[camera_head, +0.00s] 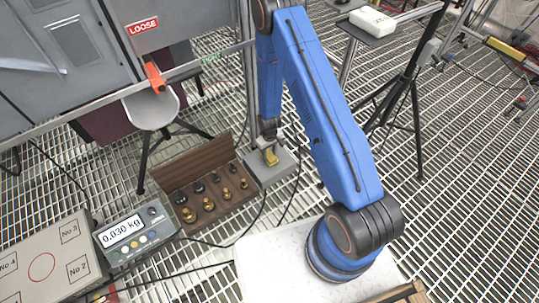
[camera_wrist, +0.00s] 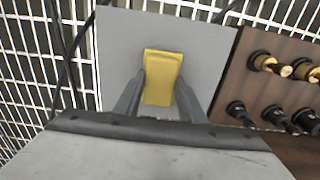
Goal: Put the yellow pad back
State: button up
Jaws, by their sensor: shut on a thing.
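The yellow pad (camera_wrist: 162,78) is between the two fingers of my gripper (camera_wrist: 160,100) in the wrist view, and the fingers are shut on it. The pad is over a plain grey plate (camera_wrist: 120,50); I cannot tell whether it touches the plate. In the head view my gripper (camera_head: 269,148) points down with the yellow pad (camera_head: 270,157) at its tip, over the grey plate (camera_head: 281,172) just right of the wooden weight box.
The open wooden box (camera_head: 228,200) holds several brass and black weights. A scale display (camera_head: 125,228) reads 0.030 kg, beside a numbered board (camera_head: 45,262). A white stool (camera_head: 152,108) and a black tripod (camera_head: 410,85) stand on the grating floor.

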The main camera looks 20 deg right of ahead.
jog(key=shift+f, duration=0.1)
jog(key=o, duration=1)
jog(key=shift+o, duration=0.2)
